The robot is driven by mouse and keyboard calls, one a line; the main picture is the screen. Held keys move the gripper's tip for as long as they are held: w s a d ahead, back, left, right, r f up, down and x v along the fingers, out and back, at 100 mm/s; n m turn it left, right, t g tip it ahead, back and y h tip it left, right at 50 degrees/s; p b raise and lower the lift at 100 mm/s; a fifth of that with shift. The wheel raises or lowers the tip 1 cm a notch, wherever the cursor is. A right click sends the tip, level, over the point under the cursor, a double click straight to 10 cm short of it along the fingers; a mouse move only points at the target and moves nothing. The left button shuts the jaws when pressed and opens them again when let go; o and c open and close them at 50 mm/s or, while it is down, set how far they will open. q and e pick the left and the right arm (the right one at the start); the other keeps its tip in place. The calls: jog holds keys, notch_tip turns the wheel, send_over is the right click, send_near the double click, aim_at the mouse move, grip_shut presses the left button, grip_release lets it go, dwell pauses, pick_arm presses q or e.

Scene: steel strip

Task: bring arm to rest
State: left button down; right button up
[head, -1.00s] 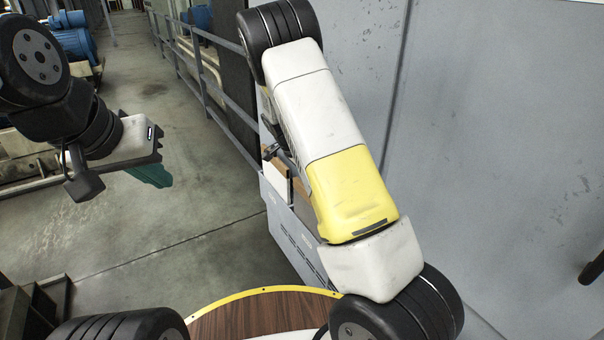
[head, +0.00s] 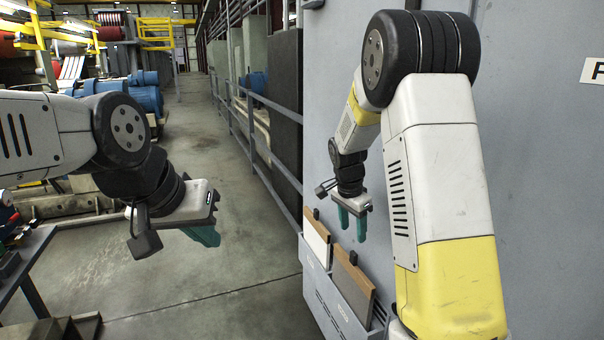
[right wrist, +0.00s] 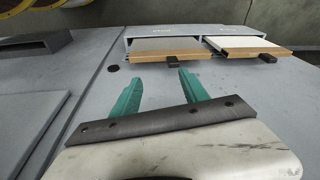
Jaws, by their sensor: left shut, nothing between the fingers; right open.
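My left gripper (head: 205,236) is in the left half of the head view, its teal fingers together and pointing down over the floor. It holds nothing. My right gripper (head: 352,218) is further right in the head view, teal fingers pointing down with a gap between them. In the right wrist view, the right gripper (right wrist: 157,90) is open and empty. Its fingers point toward a grey wall holder with clipboards, apart from them as far as I can tell. Part of my right arm fills the right of the head view.
A grey wall holder (head: 335,300) carries a clipboard (head: 317,238) and a second clipboard (head: 352,283) beneath my right gripper. A grey cabinet wall (head: 545,180) stands close on the right. A railing (head: 262,138) runs back along the aisle. The concrete floor (head: 215,285) is open in the middle.

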jog(key=s+r+n+t+y, duration=0.1)
jog(key=s+r+n, duration=0.3)
jog(key=s, duration=0.5)
jog(key=s+a+r+n+t+y, duration=0.1)
jog(key=s+r+n+t, duration=0.1)
jog(key=s+r+n, duration=0.2)
jog(key=s+a+r+n+t+y, duration=0.1)
jog(key=s+r+n, duration=0.3)
jog(key=s+r, duration=0.4)
jog(key=s+y, duration=0.1)
jog(key=s, duration=0.4)
jog(key=shift+s+r, duration=0.4)
